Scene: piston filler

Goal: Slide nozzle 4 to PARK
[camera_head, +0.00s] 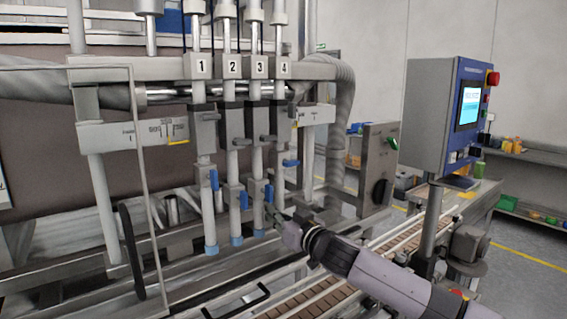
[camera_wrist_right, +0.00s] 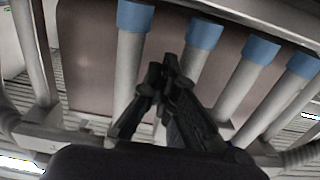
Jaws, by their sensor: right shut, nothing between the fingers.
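Nozzle 4 (camera_head: 280,182) hangs upright at the right end of a row of numbered nozzles, under the plate marked 4 (camera_head: 284,69). It has a blue lever (camera_head: 291,163) and a small grey knob (camera_head: 285,139). My right gripper (camera_head: 270,209) is shut and empty, low beside nozzle 4's lower tube; I cannot tell whether they touch. In the right wrist view the shut fingers (camera_wrist_right: 164,76) point toward several grey tubes with blue ends (camera_wrist_right: 204,33). A scale plate (camera_head: 319,117) is right of nozzle 4; its lettering is unreadable and no PARK mark is legible. My left gripper is not in view.
Nozzles 1 (camera_head: 206,190), 2 (camera_head: 234,170) and 3 (camera_head: 257,170) stand close on the left. A conveyor (camera_head: 310,300) runs below my right arm. A grey box (camera_head: 377,165) and a control panel (camera_head: 446,115) on a post stand to the right.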

